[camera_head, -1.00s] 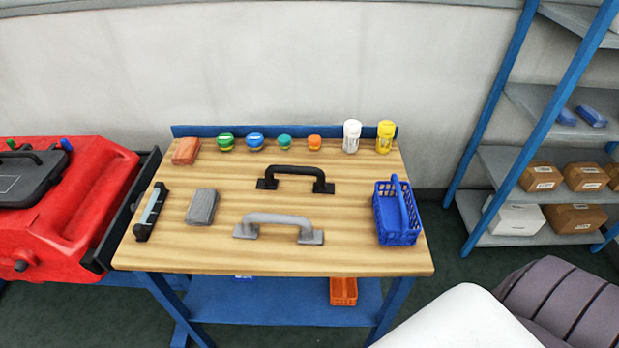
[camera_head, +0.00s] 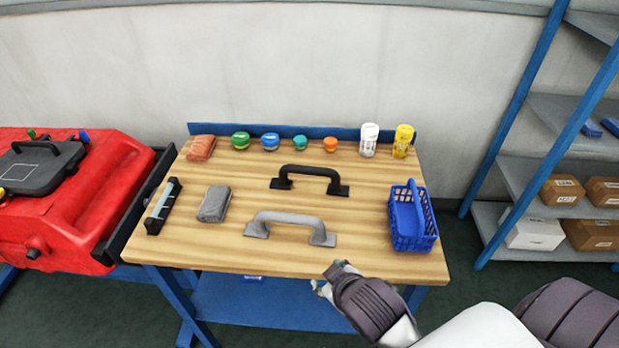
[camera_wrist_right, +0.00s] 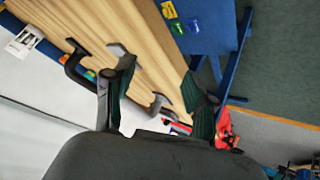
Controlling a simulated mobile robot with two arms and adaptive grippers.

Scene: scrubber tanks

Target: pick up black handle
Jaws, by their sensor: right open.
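The black handle (camera_head: 308,178) lies on the wooden table top, behind the grey handle (camera_head: 290,226). Its grip bar arches up between two flat feet. My right gripper (camera_head: 322,283) is at the table's front edge, well short of the black handle and in front of the grey one. In the right wrist view my right gripper (camera_wrist_right: 160,100) has its fingers spread with nothing held. A dark handle (camera_wrist_right: 75,65), seemingly the black one, shows there beyond the left finger, which hides part of the table. My left gripper is not in view.
A blue basket (camera_head: 412,225) stands on the table's right side. Jars and bottles, including a white one (camera_head: 369,140), line the back. A grey block (camera_head: 214,204) and a dark bar-like tool (camera_head: 162,207) lie at left. The wood around the black handle is clear.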

